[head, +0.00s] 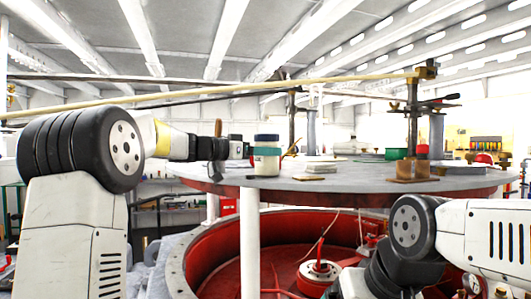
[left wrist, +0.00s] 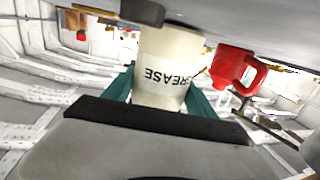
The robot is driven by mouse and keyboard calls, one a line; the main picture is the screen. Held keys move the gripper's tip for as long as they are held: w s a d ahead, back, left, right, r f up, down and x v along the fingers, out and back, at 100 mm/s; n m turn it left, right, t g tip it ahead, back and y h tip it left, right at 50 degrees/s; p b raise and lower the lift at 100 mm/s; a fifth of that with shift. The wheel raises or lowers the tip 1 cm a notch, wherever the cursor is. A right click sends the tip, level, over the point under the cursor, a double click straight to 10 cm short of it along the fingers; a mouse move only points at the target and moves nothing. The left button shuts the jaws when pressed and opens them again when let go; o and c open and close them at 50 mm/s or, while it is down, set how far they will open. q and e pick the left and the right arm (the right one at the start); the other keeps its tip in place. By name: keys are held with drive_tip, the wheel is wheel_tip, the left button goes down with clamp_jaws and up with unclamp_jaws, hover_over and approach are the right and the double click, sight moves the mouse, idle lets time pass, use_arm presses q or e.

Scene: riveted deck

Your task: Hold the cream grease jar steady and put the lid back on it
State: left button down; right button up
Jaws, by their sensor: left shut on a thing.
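The cream grease jar (head: 266,168) stands upright at the near edge of the round grey table in the head view. Its top shows a blue-grey, cap-like part; I cannot tell whether this is the lid. My left gripper (head: 263,151) reaches in from the left and is shut on the jar's side. No separate lid can be made out. My right arm shows at lower right, its gripper out of view.
The round table (head: 350,184) holds flat pale pieces (head: 314,177) right of the jar, a green tin (head: 397,154) and a clamp stand (head: 412,130) farther right. A red can (left wrist: 230,67) shows beside the jar in the left wrist view. A red drum (head: 215,262) lies below.

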use_arm(q)
drive_tip(key=shift+f, duration=0.1)
drive_tip(key=shift+c, duration=1.3)
unclamp_jaws()
drive_tip(key=shift+s+a, duration=0.1)
drive_tip(key=shift+a, duration=0.1)
drive_tip(key=v, duration=1.1)
drive_tip(key=shift+s+a, duration=0.2)
drive_tip(key=shift+a, duration=0.05)
